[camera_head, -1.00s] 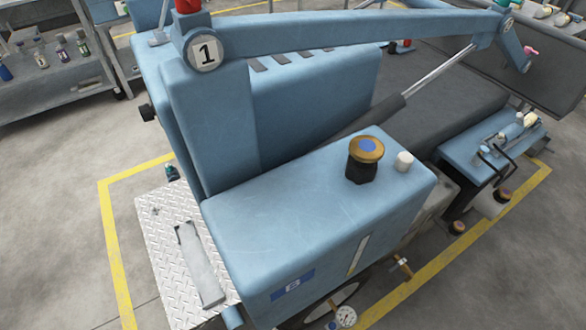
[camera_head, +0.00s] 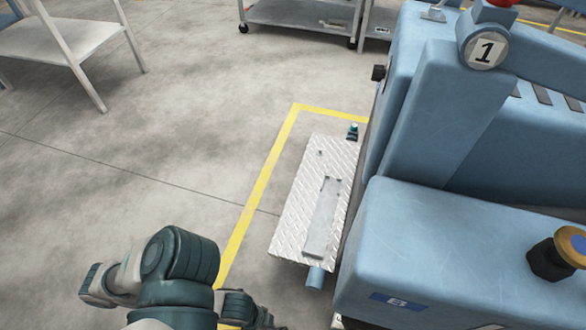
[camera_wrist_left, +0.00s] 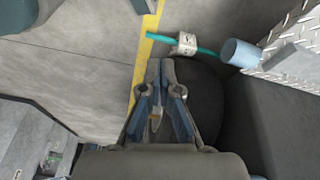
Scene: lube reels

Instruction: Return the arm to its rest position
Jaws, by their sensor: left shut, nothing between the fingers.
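My left gripper (camera_wrist_left: 160,66) points up the picture in the left wrist view. Its two fingers meet at the tips with nothing between them. In the head view, my teal and grey left arm shows at the bottom left, bent over the bare floor beside the yellow line; I cannot make out its fingers there. The arm is apart from the blue machine (camera_head: 430,245) at the right. My right gripper is in neither view.
A metal tread plate (camera_head: 296,215) juts from the machine's left side. In the left wrist view, a teal rod with a white block (camera_wrist_left: 184,43) and a blue cylinder (camera_wrist_left: 240,53) lie past the fingertips. A shelf (camera_head: 50,40) stands at the back left. Open floor lies between.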

